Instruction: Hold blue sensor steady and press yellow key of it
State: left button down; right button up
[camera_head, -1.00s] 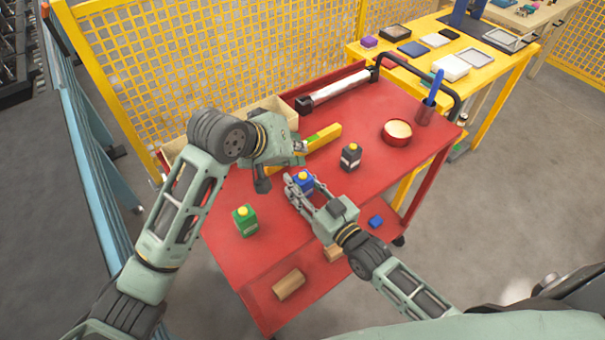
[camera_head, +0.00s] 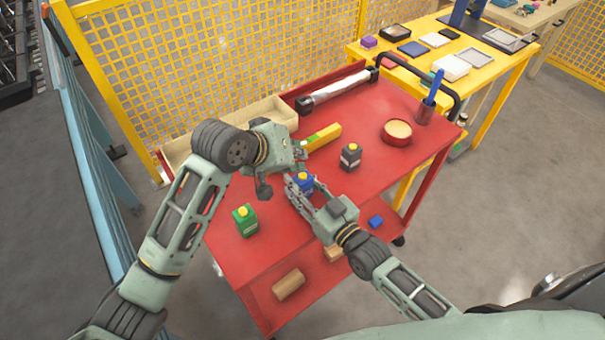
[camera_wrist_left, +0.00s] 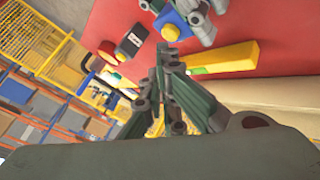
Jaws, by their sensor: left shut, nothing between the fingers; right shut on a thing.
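The blue sensor (camera_head: 303,185) stands on the red cart top, its yellow key (camera_head: 304,175) facing up. My right gripper (camera_head: 302,188) is shut on the sensor from the front. My left gripper (camera_head: 300,166) is shut and empty, just behind and above the sensor; its fingertips are partly hidden by its own wrist in the head view. In the left wrist view the shut fingers (camera_wrist_left: 160,50) point toward the yellow key (camera_wrist_left: 170,33) on the blue sensor (camera_wrist_left: 172,18), with the key very near the tips. I cannot tell whether they touch.
A green sensor (camera_head: 245,221) stands to the left and a dark sensor (camera_head: 350,157) to the right on the red cart (camera_head: 275,262). A yellow level (camera_head: 323,138) lies behind. A round red container (camera_head: 397,132) and a pen cup (camera_head: 425,112) stand at the right.

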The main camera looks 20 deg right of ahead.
dwell(0.8)
pick_arm(q)
jog(key=shift+f, duration=0.4)
jog(key=shift+f, duration=0.4)
pick_arm(e)
jog(key=shift+r, duration=0.15)
dwell(1.4)
dwell(0.4)
pick_arm(q)
jog(key=shift+r, duration=0.85)
jog(key=shift+r, duration=0.1)
notch_tip(320, 180, up, 5)
jog(key=shift+f, duration=0.1)
dwell(0.4)
